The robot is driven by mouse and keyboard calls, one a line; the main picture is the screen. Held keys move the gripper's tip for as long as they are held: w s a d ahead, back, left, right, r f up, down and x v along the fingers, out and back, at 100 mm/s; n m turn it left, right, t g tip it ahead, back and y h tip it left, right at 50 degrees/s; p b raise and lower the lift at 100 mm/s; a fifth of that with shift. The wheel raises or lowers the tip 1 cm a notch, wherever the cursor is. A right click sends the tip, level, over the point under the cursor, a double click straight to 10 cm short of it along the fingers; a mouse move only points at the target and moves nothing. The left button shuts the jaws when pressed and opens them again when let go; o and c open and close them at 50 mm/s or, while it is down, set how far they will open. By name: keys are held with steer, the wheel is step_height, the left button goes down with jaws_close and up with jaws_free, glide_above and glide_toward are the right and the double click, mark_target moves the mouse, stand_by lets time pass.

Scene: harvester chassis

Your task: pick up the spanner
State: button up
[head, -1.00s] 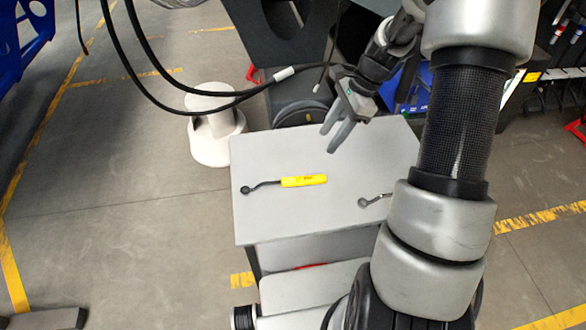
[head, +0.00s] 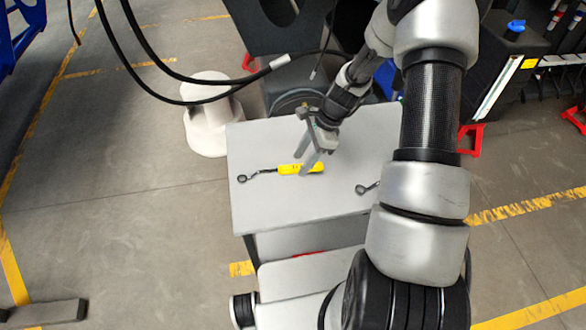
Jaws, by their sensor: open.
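A spanner with a yellow handle (head: 290,169) lies on the grey table top (head: 265,212). Its dark bent shaft and ring end point to the left. My gripper (head: 308,165) is open, with its fingers over the right part of the yellow handle and partly covering it. I cannot tell whether the fingers touch the handle or are above it. A second tool (head: 366,188) with a ring end lies at the right of the table, its rest hidden behind my arm.
A white round pedestal (head: 208,130) stands on the floor left of the table. Black cables (head: 185,85) hang at the upper left, one with a white sleeve (head: 279,62). The left and front of the table top are clear.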

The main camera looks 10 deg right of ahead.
steer(key=shift+x, duration=1.1)
steer(key=shift+f, duration=0.25)
jaws_close()
